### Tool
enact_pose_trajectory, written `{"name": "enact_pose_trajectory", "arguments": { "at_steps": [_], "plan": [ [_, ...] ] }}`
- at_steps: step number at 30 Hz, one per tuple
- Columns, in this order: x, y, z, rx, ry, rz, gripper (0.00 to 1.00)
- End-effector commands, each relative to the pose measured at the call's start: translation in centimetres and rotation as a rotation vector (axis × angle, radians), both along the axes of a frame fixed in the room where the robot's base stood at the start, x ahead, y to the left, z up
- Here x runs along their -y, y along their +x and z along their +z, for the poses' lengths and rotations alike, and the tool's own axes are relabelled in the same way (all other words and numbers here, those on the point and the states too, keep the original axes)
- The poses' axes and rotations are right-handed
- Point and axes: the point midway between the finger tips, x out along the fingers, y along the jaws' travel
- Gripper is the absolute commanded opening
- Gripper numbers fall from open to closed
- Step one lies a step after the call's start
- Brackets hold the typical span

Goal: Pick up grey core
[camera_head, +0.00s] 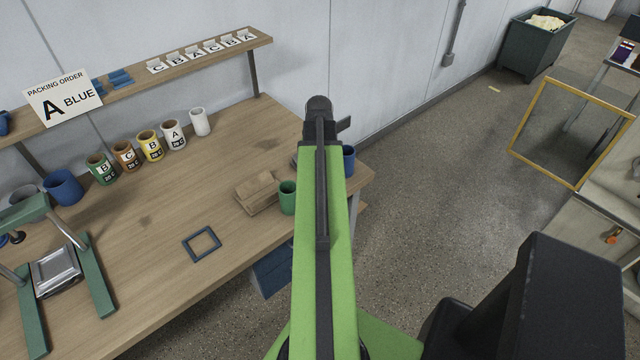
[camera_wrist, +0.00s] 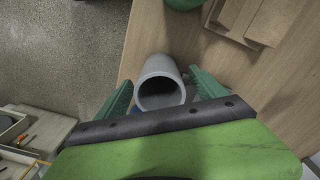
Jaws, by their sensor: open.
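The grey core (camera_wrist: 158,70) is a hollow tube at the table edge in the wrist view, its open end facing the camera. My gripper (camera_wrist: 161,88) is open, with one green finger on each side of the core. Small gaps seem to show between fingers and core; I cannot tell if either touches. In the head view my green arm reaches over the table's right end and hides the grey core.
A green cup (camera_head: 287,197), a blue cup (camera_head: 348,160) and stacked wooden pieces (camera_head: 257,193) are near my arm. Several labelled cores and a plain white one (camera_head: 200,122) line the table's back. A blue square frame (camera_head: 202,244) lies in front.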

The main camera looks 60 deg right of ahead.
Motion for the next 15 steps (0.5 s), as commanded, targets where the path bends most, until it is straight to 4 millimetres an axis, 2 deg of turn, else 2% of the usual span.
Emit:
{"name": "enact_pose_trajectory", "arguments": {
  "at_steps": [1,3,10,15],
  "plan": [
    [0.00,0.00,-1.79,0.000,0.000,0.000,0.80],
    [0.00,0.00,-2.32,0.000,0.000,0.000,0.80],
    [0.03,-0.02,-1.94,0.000,0.000,-0.001,0.80],
    [0.03,-0.04,-1.94,0.000,0.000,-0.001,0.58]
  ]
}}
